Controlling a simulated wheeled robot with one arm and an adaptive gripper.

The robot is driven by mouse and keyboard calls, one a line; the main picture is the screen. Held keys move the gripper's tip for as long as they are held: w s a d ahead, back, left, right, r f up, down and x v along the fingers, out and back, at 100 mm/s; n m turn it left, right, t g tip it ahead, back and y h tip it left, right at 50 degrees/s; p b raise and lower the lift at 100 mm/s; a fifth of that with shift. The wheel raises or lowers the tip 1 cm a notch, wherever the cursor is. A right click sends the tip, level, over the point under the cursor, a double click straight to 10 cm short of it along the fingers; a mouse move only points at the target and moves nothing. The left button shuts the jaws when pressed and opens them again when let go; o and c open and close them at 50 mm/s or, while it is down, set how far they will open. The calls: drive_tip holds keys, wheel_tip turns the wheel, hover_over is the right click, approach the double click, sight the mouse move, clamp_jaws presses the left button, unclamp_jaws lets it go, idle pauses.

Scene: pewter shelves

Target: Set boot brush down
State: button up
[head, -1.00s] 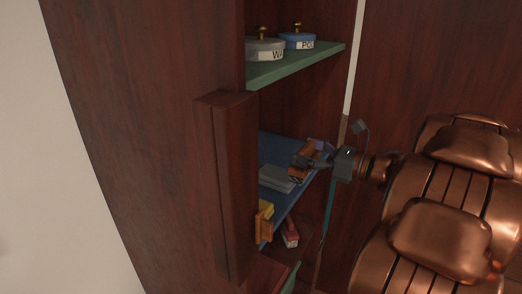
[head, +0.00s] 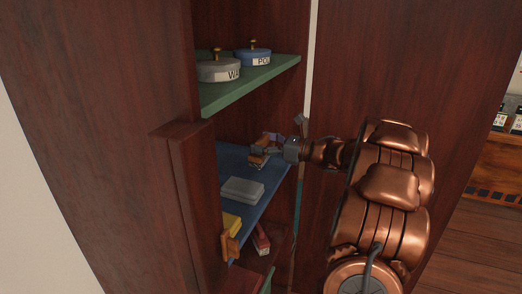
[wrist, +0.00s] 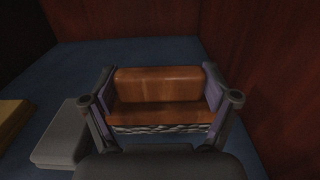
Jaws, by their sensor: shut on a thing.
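The boot brush (wrist: 160,88) is a brown wooden block with grey bristles along its near lower edge in the wrist view. My gripper (wrist: 162,105) is shut on it, with one finger at each end. In the head view, my gripper (head: 272,150) reaches into the cabinet and holds the brush (head: 257,159) at the blue shelf (head: 229,160). The gripper hides part of the brush there. I cannot tell whether the brush touches the shelf.
A grey block (head: 242,190) lies on the blue shelf, with a yellow item (head: 231,222) nearer. The green shelf (head: 240,88) above carries a grey tin (head: 218,70) and a blue tin (head: 253,57). A red item (head: 261,240) sits lower. Cabinet walls stand close on both sides.

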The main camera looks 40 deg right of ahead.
drive_tip(key=shift+w+d+f, duration=0.2)
drive_tip(key=shift+w+d, duration=0.05)
drive_tip(key=shift+w, duration=0.2)
wheel_tip(320, 180, down, 3)
drive_tip(key=shift+f+p, duration=0.1)
drive_tip(key=shift+p, duration=0.25)
drive_tip(key=shift+s+f+b, duration=0.1)
drive_tip(key=shift+f+b, duration=0.15)
drive_tip(key=shift+b, duration=0.25)
drive_tip(key=o, duration=1)
drive_tip(key=shift+r, duration=0.2)
drive_tip(key=shift+r+p, duration=0.15)
drive_tip(key=shift+p, duration=0.4)
drive_tip(key=b+v, duration=0.1)
drive_tip(key=v, duration=1.1)
drive_tip(key=shift+b, duration=0.35)
